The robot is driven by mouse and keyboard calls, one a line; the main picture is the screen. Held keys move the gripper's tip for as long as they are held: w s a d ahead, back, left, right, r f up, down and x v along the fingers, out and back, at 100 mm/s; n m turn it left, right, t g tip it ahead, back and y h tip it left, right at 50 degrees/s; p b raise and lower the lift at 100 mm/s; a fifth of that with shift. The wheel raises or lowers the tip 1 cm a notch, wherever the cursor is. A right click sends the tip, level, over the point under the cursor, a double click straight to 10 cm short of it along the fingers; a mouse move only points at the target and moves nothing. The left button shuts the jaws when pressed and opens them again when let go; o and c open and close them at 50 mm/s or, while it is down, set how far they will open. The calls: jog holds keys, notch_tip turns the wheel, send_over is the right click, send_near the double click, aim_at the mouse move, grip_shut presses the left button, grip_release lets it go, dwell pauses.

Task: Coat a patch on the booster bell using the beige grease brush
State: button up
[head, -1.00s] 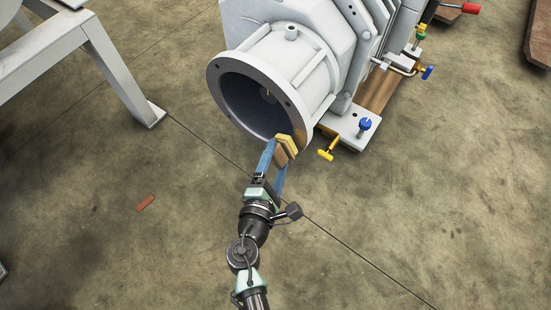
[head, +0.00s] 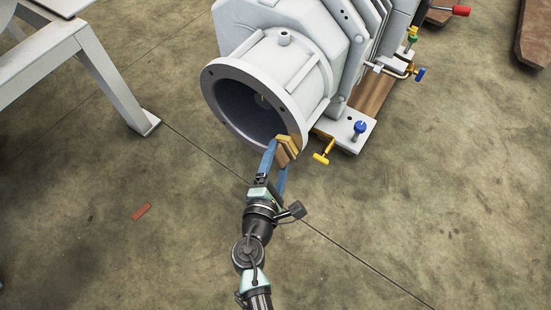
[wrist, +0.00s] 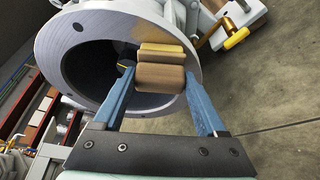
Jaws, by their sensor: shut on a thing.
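The booster bell is the pale grey flanged opening (head: 216,87) of the machine, seen at the upper middle in the head view. It also fills the upper left of the wrist view (wrist: 83,90). My gripper (head: 279,157) is shut on the beige grease brush (head: 288,149), a tan, ridged block held between the blue fingers. In the wrist view the brush (wrist: 161,75) sits in front of the bell's lower right rim and covers part of it. I cannot tell whether the brush touches the rim.
A yellow tap handle (head: 323,152) and a blue knob (head: 361,127) sit right of the bell. A grey metal frame leg (head: 117,85) stands at the left. A small red-brown strip (head: 141,211) lies on the floor. The floor at lower right is clear.

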jog(key=shift+s+d, duration=1.15)
jog(key=shift+d, duration=0.3)
jog(key=shift+w+a+r+p, duration=0.2)
jog(key=shift+w+a+r, duration=0.15)
jog(key=shift+w+a, duration=0.4)
jog(key=shift+w+a+r+p, duration=0.2)
jog(key=shift+w+a+r, duration=0.15)
jog(key=shift+w+a, duration=0.35)
jog(key=shift+s+a+r+p, duration=0.1)
jog(key=shift+s+r+p, duration=0.05)
jog(key=shift+r+p, duration=0.5)
jog(key=s+d, duration=0.2)
jog(key=d, duration=0.1)
jog(key=shift+s+f, duration=0.1)
jog(key=shift+s, duration=0.2)
jog(key=s+a+b, duration=0.1)
jog(key=s+a, duration=0.2)
jog(key=s, duration=0.2)
jog(key=shift+a, duration=0.25)
